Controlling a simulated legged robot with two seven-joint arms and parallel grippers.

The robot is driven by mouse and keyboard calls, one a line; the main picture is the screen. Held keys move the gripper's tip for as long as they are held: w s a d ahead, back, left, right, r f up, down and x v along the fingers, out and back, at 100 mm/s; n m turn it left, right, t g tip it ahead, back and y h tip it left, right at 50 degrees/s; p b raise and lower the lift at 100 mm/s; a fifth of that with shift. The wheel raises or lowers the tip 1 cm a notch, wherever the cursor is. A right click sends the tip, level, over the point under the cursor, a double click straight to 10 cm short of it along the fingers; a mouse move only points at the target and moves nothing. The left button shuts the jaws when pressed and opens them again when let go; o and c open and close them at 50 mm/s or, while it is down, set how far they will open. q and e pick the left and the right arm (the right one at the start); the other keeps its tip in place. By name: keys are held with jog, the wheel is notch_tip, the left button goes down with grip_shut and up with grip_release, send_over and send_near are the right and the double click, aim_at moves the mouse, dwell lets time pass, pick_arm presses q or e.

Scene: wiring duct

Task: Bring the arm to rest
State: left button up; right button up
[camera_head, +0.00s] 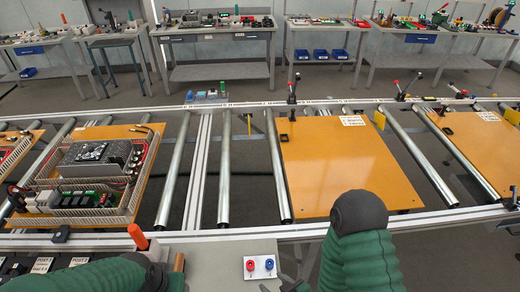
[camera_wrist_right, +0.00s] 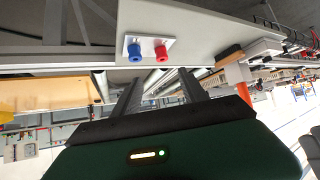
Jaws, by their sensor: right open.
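My right arm, in green sleeving with a dark rounded joint, stands at the bottom right of the head view. My right gripper (camera_wrist_right: 160,84) shows in the right wrist view, its two dark fingers apart with nothing seen between them. It is close to a grey ledge (camera_head: 210,258) carrying a small white plate with a blue knob (camera_head: 250,265) and a red knob (camera_head: 269,264). These knobs also show in the right wrist view, beyond the fingertips. Part of my left arm lies at the bottom left of the head view. Its gripper cannot be made out.
A roller conveyor (camera_head: 226,170) runs across the front. It carries an orange board with electronics and ducts (camera_head: 143,190) at left and a bare orange board (camera_head: 345,165) at right. An orange-handled tool (camera_head: 138,236) stands at the near edge. Workbenches (camera_head: 215,35) line the back.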

jog(key=s+d+r+m+g+h, duration=0.2)
jog(key=d+r+m+g, duration=0.1)
jog(key=d+r, duration=0.3)
jog(key=s+d+r+m+g+h, duration=0.3)
jog(key=d+r, duration=0.3)
jog(key=r, duration=0.3)
jog(key=shift+s+d, duration=0.15)
jog(key=shift+d, duration=0.2)
jog(key=shift+s, duration=0.1)
